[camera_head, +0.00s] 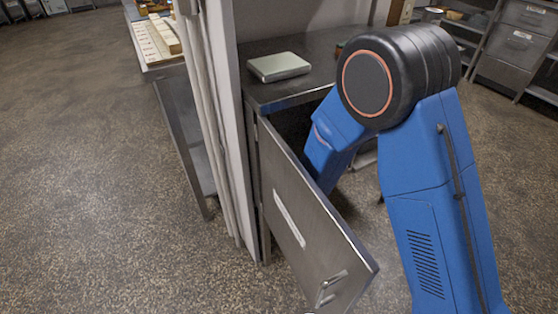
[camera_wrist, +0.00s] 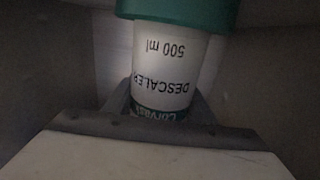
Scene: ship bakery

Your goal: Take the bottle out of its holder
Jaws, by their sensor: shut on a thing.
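The bottle (camera_wrist: 175,65) is white with upside-down lettering in the wrist view, reading "500 ml" and "DESCALER", and a green label band (camera_wrist: 160,113). My gripper (camera_wrist: 160,118) is shut on the bottle, with dark fingers at both sides of it. A wider green rim (camera_wrist: 180,12) surrounds the bottle's end at the top of the wrist view. It looks like the holder, but most of it is out of frame. In the head view, my arm reaches into the open cabinet, and the gripper, bottle and holder are hidden.
The cabinet door (camera_head: 310,225) stands open toward the front, left of my arm. A metal box (camera_head: 278,66) sits on the cabinet top (camera_head: 325,52). A pale upright panel (camera_head: 222,120) borders the cabinet on the left. The floor (camera_head: 90,190) at left is free.

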